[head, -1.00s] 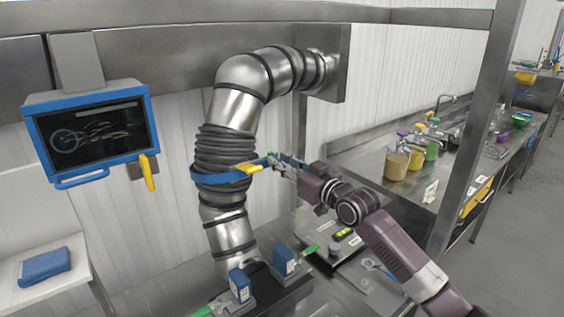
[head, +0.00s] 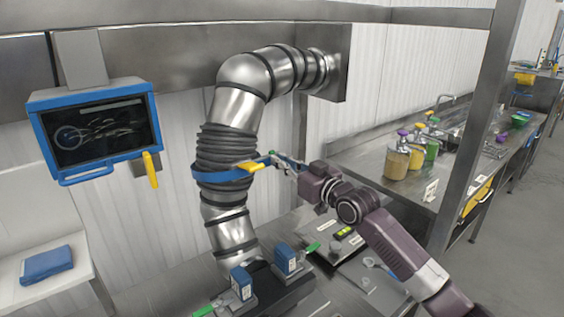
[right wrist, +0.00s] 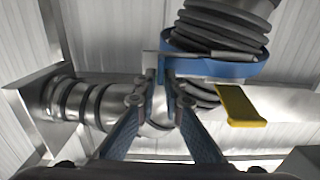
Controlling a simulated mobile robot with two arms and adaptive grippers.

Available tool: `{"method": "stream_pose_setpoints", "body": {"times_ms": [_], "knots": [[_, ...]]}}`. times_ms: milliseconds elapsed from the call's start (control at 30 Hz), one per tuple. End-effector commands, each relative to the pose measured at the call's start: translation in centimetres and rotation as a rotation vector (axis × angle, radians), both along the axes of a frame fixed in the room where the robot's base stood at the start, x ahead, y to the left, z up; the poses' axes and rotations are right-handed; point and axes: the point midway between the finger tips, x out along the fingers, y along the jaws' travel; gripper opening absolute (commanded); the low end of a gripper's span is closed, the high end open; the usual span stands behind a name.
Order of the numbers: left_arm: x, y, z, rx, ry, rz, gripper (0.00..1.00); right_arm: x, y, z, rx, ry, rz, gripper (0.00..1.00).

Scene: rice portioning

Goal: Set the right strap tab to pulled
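A blue strap (head: 210,177) wraps around the ribbed dark part of a metal duct (head: 228,145). A yellow lever or buckle (head: 248,165) sits on its front; it also shows in the right wrist view (right wrist: 240,106). The strap's end runs right to my right gripper (head: 288,163). In the right wrist view, the blue fingers (right wrist: 160,78) converge on a narrow tab at the strap's end and look shut on it. The tab is mostly hidden between the fingertips. My left gripper is not in view.
A blue-framed screen (head: 95,135) hangs at the left. Blue blocks (head: 241,284) with green handles stand on the bench below the duct. A metal post (head: 478,120) stands at the right, before a counter with containers (head: 396,163). A blue folded item (head: 46,263) lies on a white shelf.

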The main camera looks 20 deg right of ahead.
Motion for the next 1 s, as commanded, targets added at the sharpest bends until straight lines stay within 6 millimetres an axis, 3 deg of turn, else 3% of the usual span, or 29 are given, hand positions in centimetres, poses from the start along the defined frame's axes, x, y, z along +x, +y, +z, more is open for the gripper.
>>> {"method": "stream_pose_setpoints", "body": {"times_ms": [100, 467, 667, 1000], "knots": [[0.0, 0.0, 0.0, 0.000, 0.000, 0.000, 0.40, 0.0, 0.0, 0.0, 0.000, 0.000, 0.000, 0.23], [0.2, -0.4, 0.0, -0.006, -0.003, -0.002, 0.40, -0.4, -0.2, 0.1, 0.001, -0.002, -0.001, 0.23], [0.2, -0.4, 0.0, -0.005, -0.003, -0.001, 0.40, -2.8, -1.1, 0.0, -0.001, 0.000, -0.001, 0.23], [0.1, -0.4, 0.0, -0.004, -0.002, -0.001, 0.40, -8.8, -3.2, -0.1, -0.003, 0.001, 0.000, 0.23]]}}
